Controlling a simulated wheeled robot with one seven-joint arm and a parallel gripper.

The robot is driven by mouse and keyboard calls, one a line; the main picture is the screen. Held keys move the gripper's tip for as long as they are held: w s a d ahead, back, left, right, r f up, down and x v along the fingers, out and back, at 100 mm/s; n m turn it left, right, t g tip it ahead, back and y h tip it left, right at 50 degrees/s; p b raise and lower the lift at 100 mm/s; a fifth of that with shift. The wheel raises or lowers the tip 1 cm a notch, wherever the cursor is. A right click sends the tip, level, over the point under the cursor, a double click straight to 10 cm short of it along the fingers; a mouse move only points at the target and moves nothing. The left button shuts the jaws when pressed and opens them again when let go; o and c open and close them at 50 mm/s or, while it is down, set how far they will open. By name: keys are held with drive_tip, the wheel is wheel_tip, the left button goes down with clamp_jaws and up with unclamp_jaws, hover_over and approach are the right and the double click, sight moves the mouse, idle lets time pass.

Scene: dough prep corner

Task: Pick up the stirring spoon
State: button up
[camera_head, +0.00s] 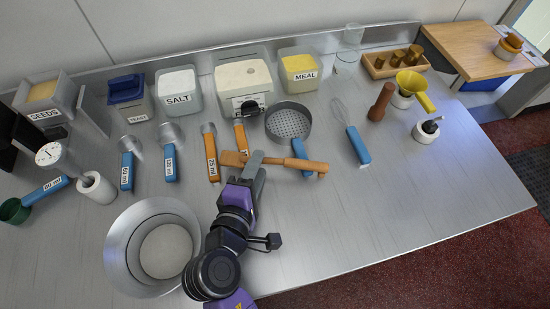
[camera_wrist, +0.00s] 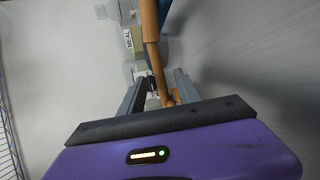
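The stirring spoon, a brown wooden one (camera_head: 285,163), lies roughly crosswise near the middle of the steel worktop in the head view. Its broader end is at the left and its thicker handle at the right, passing over or against a blue-handled tool. My gripper (camera_head: 254,165) is at the spoon's left part, with fingers either side of the shaft. In the wrist view, the spoon (camera_wrist: 151,52) runs down between the two fingers of my gripper (camera_wrist: 162,82). The fingers look apart, with gaps beside the shaft. The gripper hides part of the spoon.
A large metal bowl (camera_head: 117,246) stands left of my arm. A sieve (camera_head: 273,121) and whisk (camera_head: 354,139) are close. The worktop's right front (camera_head: 430,195) is clear.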

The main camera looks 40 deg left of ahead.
drive_tip(key=shift+w+a+f, duration=0.1)
drive_tip(key=shift+w+a, duration=0.05)
drive_tip(key=shift+w, duration=0.15)
drive_tip(key=shift+c, duration=0.5)
clamp_jaws()
